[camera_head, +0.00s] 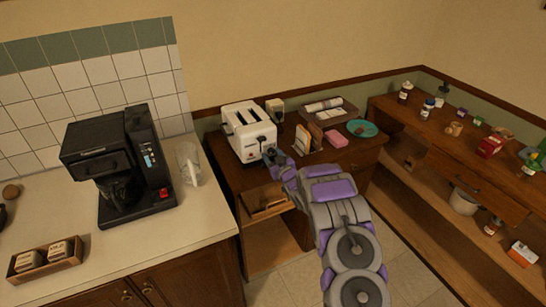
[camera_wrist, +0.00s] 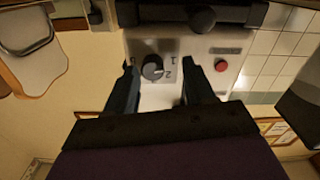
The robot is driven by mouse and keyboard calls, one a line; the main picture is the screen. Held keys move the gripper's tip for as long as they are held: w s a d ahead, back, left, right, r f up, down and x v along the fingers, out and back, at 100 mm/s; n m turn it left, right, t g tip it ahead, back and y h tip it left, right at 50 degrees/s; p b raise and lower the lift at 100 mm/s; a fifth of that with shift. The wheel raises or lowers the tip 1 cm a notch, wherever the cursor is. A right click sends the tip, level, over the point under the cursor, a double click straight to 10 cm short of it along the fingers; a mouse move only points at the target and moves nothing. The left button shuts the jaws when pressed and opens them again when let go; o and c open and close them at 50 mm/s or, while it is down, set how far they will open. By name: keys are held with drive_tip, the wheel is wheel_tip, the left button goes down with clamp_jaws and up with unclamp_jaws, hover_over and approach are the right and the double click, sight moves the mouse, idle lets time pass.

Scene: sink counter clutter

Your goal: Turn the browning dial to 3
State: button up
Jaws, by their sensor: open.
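A white toaster (camera_head: 243,117) stands on the wooden cabinet in the head view. In the wrist view its white front panel (camera_wrist: 182,47) shows close up, with a dark round browning dial (camera_wrist: 152,68), the figures 1 and 2 beside it, and a red button (camera_wrist: 221,65) to the right. The dial's exact setting is hard to read. My gripper (camera_head: 270,156) is in front of the toaster's face. In the wrist view my gripper (camera_wrist: 159,72) is open, one finger on each side of the dial, with gaps showing. In the head view my gripper hides the dial.
On the cabinet right of the toaster are a rack with slices (camera_head: 303,140), a pink block (camera_head: 335,139), a tray (camera_head: 327,112) and a teal plate (camera_head: 362,128). A black coffee maker (camera_head: 118,165) and a glass jug (camera_head: 188,163) stand on the left counter.

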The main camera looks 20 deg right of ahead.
drive_tip(key=shift+d+f, duration=0.1)
drive_tip(key=shift+d, duration=0.65)
drive_tip(key=c, duration=0.7)
drive_tip(key=shift+a, duration=0.3)
clamp_jaws()
drive_tip(key=shift+p, duration=0.3)
